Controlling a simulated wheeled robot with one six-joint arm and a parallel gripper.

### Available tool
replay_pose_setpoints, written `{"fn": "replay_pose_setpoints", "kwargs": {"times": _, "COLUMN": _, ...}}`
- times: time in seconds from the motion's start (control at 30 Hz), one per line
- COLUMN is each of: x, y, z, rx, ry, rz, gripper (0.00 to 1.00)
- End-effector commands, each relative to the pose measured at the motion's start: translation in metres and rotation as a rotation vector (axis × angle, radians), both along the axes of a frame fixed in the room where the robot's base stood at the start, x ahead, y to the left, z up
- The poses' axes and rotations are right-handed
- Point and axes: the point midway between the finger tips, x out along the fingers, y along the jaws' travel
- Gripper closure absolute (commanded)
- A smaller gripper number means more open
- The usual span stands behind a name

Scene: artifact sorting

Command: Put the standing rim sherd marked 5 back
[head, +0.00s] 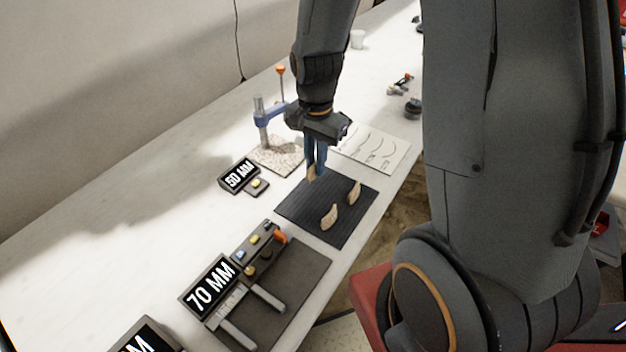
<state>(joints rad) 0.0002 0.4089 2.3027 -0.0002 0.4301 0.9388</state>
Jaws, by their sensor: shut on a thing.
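My gripper (317,160) points down over the dark ribbed mat (303,222), at its far edge. Its blue fingers are shut on a tan sherd (311,174), which shows only in part below and beside the fingers. I cannot tell whether that sherd touches the mat. Two more tan sherds stand on the mat: one (354,192) near its right edge and one (329,216) nearer the front. No number marks can be read on any sherd at this size.
A "50 MM" display (238,175) stands left of the mat. A "70 MM" display (210,284) and a grey tray with rails (300,285) lie in front. A clamp post (262,125) on a speckled plate and a white sheet with curves (372,150) lie behind. The table's left side is clear.

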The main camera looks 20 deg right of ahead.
Motion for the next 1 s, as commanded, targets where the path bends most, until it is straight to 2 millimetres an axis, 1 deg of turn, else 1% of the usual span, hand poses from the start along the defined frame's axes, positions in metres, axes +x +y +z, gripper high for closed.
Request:
{"fn": "replay_pose_setpoints", "kwargs": {"times": 0.03, "x": -0.001, "y": 0.000, "z": -0.009, "rx": 0.000, "ry": 0.005, "rz": 0.001, "gripper": 1.00}}
{"fn": "replay_pose_setpoints", "kwargs": {"times": 0.1, "x": -0.001, "y": 0.001, "z": -0.018, "rx": 0.000, "ry": 0.004, "rz": 0.001, "gripper": 1.00}}
{"fn": "replay_pose_setpoints", "kwargs": {"times": 0.37, "x": 0.000, "y": 0.000, "z": -0.038, "rx": 0.000, "ry": 0.001, "rz": -0.001, "gripper": 1.00}}
{"fn": "replay_pose_setpoints", "kwargs": {"times": 0.6, "x": -0.001, "y": -0.001, "z": -0.066, "rx": 0.000, "ry": 0.002, "rz": -0.002, "gripper": 1.00}}
{"fn": "replay_pose_setpoints", "kwargs": {"times": 0.7, "x": 0.000, "y": -0.001, "z": -0.071, "rx": 0.000, "ry": 0.000, "rz": -0.003, "gripper": 1.00}}
{"fn": "replay_pose_setpoints", "kwargs": {"times": 1.0, "x": 0.000, "y": -0.001, "z": -0.073, "rx": 0.001, "ry": -0.001, "rz": -0.003, "gripper": 1.00}}
